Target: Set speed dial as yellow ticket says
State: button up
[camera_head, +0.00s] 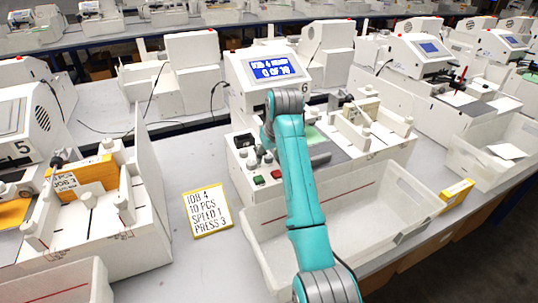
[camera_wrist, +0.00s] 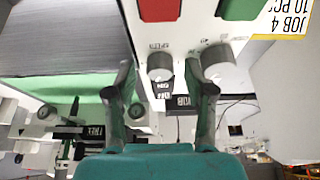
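The yellow-edged ticket (camera_head: 209,207) lies flat on the table left of the plotter and reads JOB 4, 10 PCS, SPEED 1, PRESS 3. Its corner shows at top right in the wrist view (camera_wrist: 287,20). In the head view my arm hides the fingertips.
The panel has a red button (camera_head: 276,174) and a green button (camera_head: 258,180). The plotter's blue screen (camera_head: 270,68) shows JOB 4 and 0 OF 10. A white bin (camera_head: 405,185) stands in front.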

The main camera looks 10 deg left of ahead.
jog(key=shift+r, duration=0.1)
jog(key=v, duration=0.7)
jog(key=shift+s+d+r, duration=0.1)
jog(key=shift+s, duration=0.05)
